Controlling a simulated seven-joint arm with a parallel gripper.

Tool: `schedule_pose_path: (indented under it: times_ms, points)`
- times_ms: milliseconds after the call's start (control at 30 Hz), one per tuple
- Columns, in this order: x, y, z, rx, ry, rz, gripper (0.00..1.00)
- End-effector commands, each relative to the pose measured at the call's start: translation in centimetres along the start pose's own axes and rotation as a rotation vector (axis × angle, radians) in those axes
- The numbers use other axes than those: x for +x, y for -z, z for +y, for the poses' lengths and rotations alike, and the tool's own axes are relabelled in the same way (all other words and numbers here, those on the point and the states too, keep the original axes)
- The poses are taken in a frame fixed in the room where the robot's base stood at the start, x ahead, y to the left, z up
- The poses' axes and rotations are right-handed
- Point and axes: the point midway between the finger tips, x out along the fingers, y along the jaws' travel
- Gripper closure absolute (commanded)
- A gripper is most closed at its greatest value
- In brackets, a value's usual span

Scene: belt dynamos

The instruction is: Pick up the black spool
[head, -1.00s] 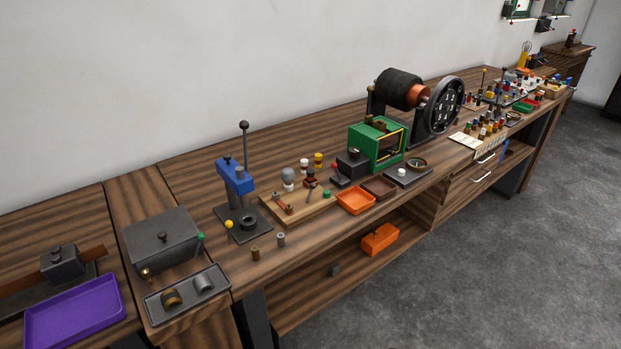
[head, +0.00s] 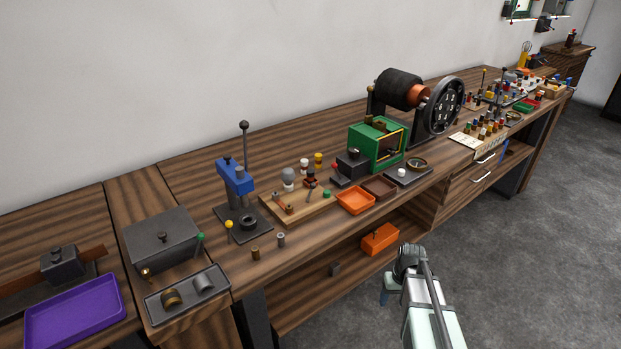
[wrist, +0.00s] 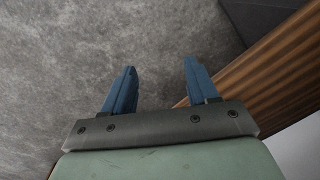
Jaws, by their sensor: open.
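My gripper (head: 385,297) has come into the head view at the lower right, in front of the bench and over the floor. In the wrist view its two blue fingers (wrist: 160,84) are apart with nothing between them. I cannot tell for sure which thing is the black spool. A small dark piece (head: 335,269) lies on the lower shelf. A dark ring-shaped piece (head: 249,222) sits on the base of the blue press. A small grey spool (head: 281,239) and a brown one (head: 255,253) stand near the bench's front edge. My gripper touches none of these.
The blue press (head: 235,180) has a tall lever. A dark tray (head: 187,293) holds a brass and a grey cylinder. An orange tray (head: 355,200), a green machine (head: 376,143) and a flywheel (head: 437,105) stand further right. An orange box (head: 380,238) lies on the shelf.

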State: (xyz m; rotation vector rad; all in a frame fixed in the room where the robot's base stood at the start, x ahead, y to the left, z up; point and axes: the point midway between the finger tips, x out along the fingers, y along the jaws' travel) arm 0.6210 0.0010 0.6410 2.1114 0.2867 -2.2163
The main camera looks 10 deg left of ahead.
Motion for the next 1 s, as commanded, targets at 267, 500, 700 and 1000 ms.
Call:
schedule_pose_path:
  times_ms: [267, 500, 700, 1000]
  points:
    - [-8.7, 6.0, 0.5, -0.054, -0.011, 0.123, 0.42]
    - [-16.8, 9.9, 0.7, -0.102, -0.024, 0.225, 0.42]
    - [-23.9, 12.3, 0.6, -0.144, -0.04, 0.307, 0.42]
    - [-33.8, 15.1, -1.5, -0.211, -0.06, 0.41, 0.42]
